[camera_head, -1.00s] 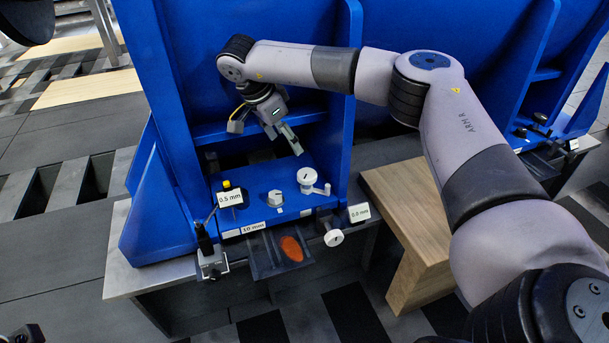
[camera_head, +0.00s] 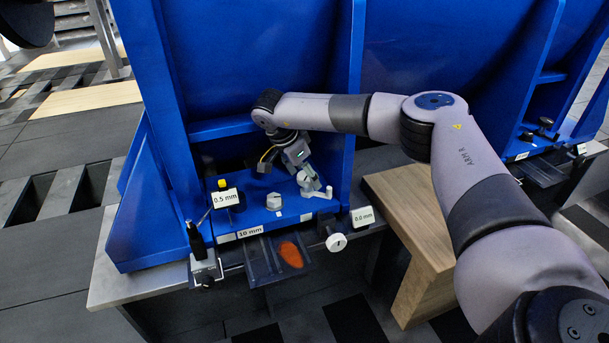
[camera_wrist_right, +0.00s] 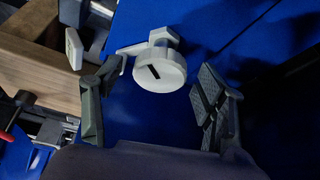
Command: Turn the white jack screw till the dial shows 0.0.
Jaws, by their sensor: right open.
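A white round knob with a dark slot and a side arm, apparently the white jack screw (camera_wrist_right: 158,72), stands on the blue foot (camera_head: 252,217). In the head view my right gripper (camera_head: 312,184) partly hides it. In the right wrist view the open jaws of this gripper (camera_wrist_right: 157,84) sit on either side of the knob, with gaps; neither finger clearly touches it. A second white knob (camera_head: 336,242) sticks out of the front edge. One readout reads 0.5 mm (camera_head: 226,198), by a yellow-topped part; another reads 0.0 mm (camera_head: 363,216). My left gripper is not in view.
A grey knob (camera_head: 274,201) stands left of the jack screw. A 10 mm label (camera_head: 250,232) and a dark tray with an orange patch (camera_head: 291,254) are at the front. A wooden block (camera_head: 418,225) is at the right. Blue walls rise behind and beside the foot.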

